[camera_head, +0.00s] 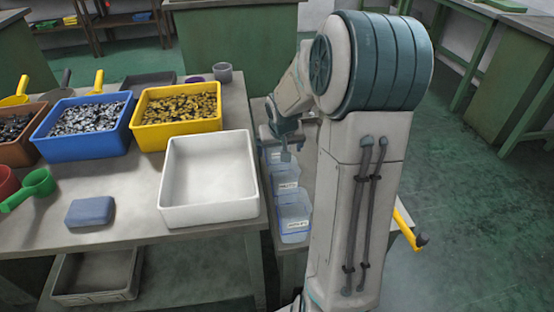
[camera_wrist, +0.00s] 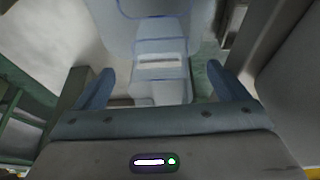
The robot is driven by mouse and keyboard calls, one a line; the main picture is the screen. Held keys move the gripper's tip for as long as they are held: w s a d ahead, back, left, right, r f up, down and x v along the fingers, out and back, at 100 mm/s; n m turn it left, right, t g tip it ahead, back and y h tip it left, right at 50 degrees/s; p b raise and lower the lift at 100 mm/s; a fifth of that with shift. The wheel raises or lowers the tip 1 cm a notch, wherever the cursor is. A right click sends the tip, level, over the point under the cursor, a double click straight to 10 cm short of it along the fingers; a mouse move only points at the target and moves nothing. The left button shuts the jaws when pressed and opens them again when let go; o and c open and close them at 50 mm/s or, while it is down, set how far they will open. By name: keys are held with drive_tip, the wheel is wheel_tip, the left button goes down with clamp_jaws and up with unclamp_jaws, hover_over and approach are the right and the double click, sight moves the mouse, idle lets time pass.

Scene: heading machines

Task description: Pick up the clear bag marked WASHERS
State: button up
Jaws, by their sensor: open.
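Several clear, bluish bags or containers with white labels stand in a row on a low surface beside the bench. In the head view I see a near one (camera_head: 293,220) and a middle one (camera_head: 286,180); a farther one is partly hidden by my gripper. The label print is too small to read, so I cannot tell which is marked WASHERS. My gripper (camera_head: 284,152) is over the far end of the row. In the wrist view my gripper (camera_wrist: 160,69) is open, with a clear labelled item (camera_wrist: 160,40) showing between and beyond its fingers. Contact is not visible.
On the bench left of the row stand an empty white tray (camera_head: 206,216), a yellow bin (camera_head: 137,126) and a blue bin (camera_head: 90,151) of small parts. A blue-grey block (camera_head: 90,211) lies in front. My arm hides the area right of the row.

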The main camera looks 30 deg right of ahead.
drive_tip(key=b+x, duration=0.1)
drive_tip(key=x, duration=0.5)
drive_tip(key=shift+w+d+f+b, duration=0.1)
drive_tip(key=shift+w+f+b, duration=0.05)
drive_tip(key=shift+f+b, duration=0.15)
drive_tip(key=shift+r, duration=0.1)
drive_tip(key=c, duration=1)
